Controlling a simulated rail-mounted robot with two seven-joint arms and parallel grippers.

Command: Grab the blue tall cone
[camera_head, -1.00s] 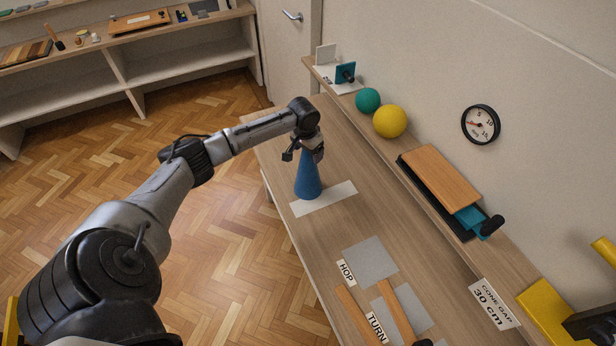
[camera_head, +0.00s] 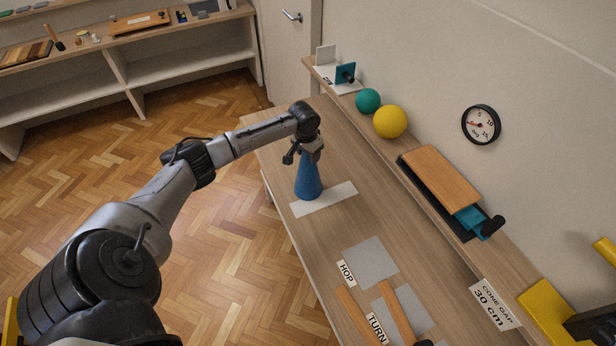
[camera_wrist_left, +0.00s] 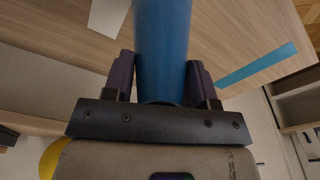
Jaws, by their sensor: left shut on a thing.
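The blue tall cone (camera_head: 308,182) stands upright on a white strip (camera_head: 338,196) on the wooden table. My left gripper (camera_head: 306,151) is at the cone's top, shut on it from above. In the left wrist view the cone (camera_wrist_left: 162,50) lies between the two dark fingers of my left gripper (camera_wrist_left: 163,80). The cone's tip is hidden by the gripper. At the right edge of the head view only a dark and yellow part shows, and I cannot see my right gripper's fingers.
Grey pads (camera_head: 371,262), wooden bars (camera_head: 397,312) and HOP and TURN labels lie on the near table. A raised shelf along the wall holds a green ball (camera_head: 367,101), a yellow ball (camera_head: 390,121) and a wooden board (camera_head: 441,179). A white shelf unit (camera_head: 180,68) stands beyond the parquet.

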